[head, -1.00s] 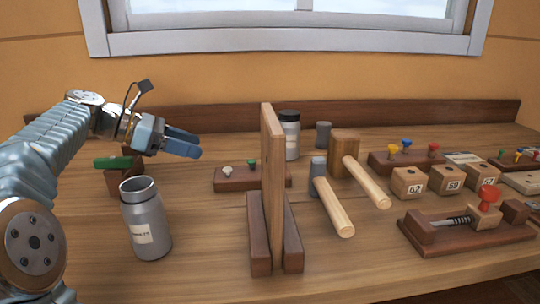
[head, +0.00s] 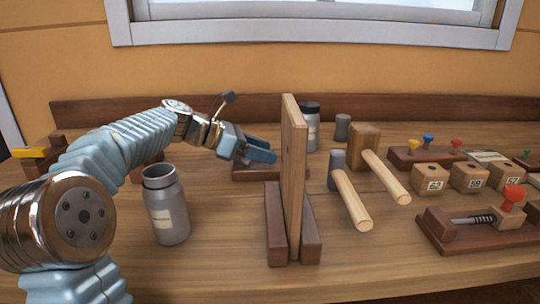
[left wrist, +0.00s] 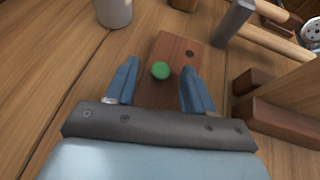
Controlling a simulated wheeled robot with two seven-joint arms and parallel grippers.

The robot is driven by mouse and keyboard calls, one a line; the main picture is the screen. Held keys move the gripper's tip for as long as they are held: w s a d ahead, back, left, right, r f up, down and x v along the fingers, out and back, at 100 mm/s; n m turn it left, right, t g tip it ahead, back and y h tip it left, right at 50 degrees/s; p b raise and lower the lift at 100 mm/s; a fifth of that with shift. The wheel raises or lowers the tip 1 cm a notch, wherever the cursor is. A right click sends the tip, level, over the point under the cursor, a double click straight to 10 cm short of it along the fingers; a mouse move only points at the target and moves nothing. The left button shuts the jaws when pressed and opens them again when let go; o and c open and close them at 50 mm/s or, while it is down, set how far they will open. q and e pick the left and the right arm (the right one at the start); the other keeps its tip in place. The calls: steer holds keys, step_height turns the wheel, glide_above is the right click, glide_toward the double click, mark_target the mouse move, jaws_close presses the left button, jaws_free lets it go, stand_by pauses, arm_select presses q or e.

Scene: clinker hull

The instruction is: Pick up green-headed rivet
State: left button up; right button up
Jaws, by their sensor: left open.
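The green-headed rivet (left wrist: 160,70) stands in a dark brown wooden block (left wrist: 172,47), seen from above in the left wrist view. Its round head lies between the two blue fingers of my left gripper (left wrist: 160,78), with a gap on each side. The gripper is open and holds nothing. In the head view my left gripper (head: 262,151) is above the block (head: 252,174) and hides the rivet. A dark empty hole shows in the block near its far end. My right gripper is not in view.
An upright wooden board (head: 293,180) on two feet stands close to the right of my left gripper. A grey open jar (head: 166,205) stands to the front left. Numbered blocks (head: 430,179) and a clamp-like fixture (head: 470,232) are at right.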

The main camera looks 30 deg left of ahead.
arm_select(q)
jaws_close()
stand_by(0.3)
steer(key=shift+r, duration=0.55)
steer(key=s+d+r, duration=0.4)
steer(key=s+r, duration=0.8)
steer(key=s, duration=0.1)
steer(key=shift+s, duration=0.2)
steer(key=shift+d, duration=0.1)
